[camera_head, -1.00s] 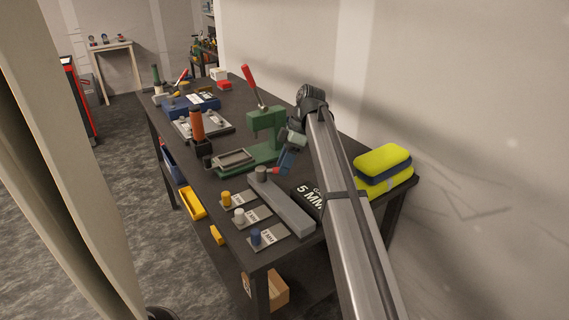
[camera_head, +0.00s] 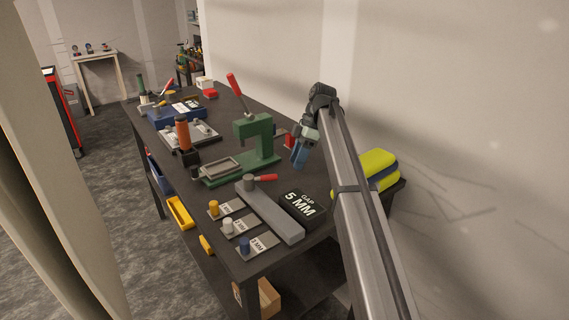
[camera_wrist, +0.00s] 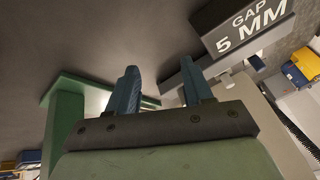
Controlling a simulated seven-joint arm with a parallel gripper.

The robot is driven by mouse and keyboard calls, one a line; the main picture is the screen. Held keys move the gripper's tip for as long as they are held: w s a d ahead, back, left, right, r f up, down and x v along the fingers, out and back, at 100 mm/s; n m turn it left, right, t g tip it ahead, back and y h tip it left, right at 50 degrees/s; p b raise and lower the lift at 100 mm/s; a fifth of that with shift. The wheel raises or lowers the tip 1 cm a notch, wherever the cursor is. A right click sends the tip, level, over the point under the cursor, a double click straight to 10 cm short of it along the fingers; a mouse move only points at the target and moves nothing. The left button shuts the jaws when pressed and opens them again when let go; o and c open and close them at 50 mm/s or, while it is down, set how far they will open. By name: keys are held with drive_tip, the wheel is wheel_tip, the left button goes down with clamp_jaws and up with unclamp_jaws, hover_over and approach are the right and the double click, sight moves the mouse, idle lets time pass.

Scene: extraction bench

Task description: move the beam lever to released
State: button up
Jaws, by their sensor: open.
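A grey beam (camera_head: 275,215) lies on the bench near its front end. A round grey post (camera_head: 249,182) stands at its far end, with a short lever with a red handle (camera_head: 265,178) pointing right. Another long red-handled lever (camera_head: 238,89) rises from the green press (camera_head: 255,135) behind it. My gripper (camera_head: 298,163) hangs above the bench right of the press, apart from the beam's red handle. In the wrist view its two blue fingers (camera_wrist: 161,88) are spread with nothing between them. The red handle cannot be made out there.
A black "GAP 5 MM" block (camera_head: 301,204) stands right of the beam and shows in the wrist view (camera_wrist: 240,28). Labelled plates with pegs (camera_head: 228,227) lie at the front left.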

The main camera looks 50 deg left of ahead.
drive_tip(key=shift+w, duration=1.5)
drive_tip(key=shift+c, duration=0.4)
